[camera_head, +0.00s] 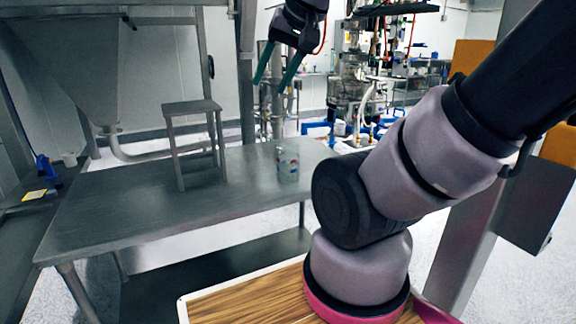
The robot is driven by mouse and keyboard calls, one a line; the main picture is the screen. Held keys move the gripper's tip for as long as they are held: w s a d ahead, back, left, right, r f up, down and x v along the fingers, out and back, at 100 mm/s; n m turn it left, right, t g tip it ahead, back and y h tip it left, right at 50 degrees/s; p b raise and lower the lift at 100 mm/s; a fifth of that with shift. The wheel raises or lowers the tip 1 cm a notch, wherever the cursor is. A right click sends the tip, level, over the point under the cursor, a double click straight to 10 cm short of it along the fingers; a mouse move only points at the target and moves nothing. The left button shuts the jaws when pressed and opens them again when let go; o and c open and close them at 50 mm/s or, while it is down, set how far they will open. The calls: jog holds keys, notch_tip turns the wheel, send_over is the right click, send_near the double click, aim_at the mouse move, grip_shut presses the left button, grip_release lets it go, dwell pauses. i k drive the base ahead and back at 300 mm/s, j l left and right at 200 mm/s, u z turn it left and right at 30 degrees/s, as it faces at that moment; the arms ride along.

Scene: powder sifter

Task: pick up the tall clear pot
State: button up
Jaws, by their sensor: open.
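The tall clear pot (288,163) stands upright on the grey metal table (130,212), near the table's back right part. It looks like a small see-through cylinder with faint greenish and reddish tints. My gripper (270,83) is at the top of the view, its two long green fingers pointing down and spread apart. It is open and empty. In the picture it is above the pot, with a clear gap between them; how far apart they are in depth I cannot tell.
A small metal stand (192,108) rises from the table left of the pot. A large hopper (75,65) is behind at the left. Several blue-handled fittings and pipes (372,118) are behind at the right. The table's front left is bare.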

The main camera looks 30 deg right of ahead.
aim_at(287, 154)
jog(key=i+j+z, duration=0.35)
jog(key=j, duration=0.35)
jog(key=i+j+z, duration=0.15)
jog(key=j, duration=0.25)
jog(key=i+z, duration=0.1)
jog(key=z, duration=1.65)
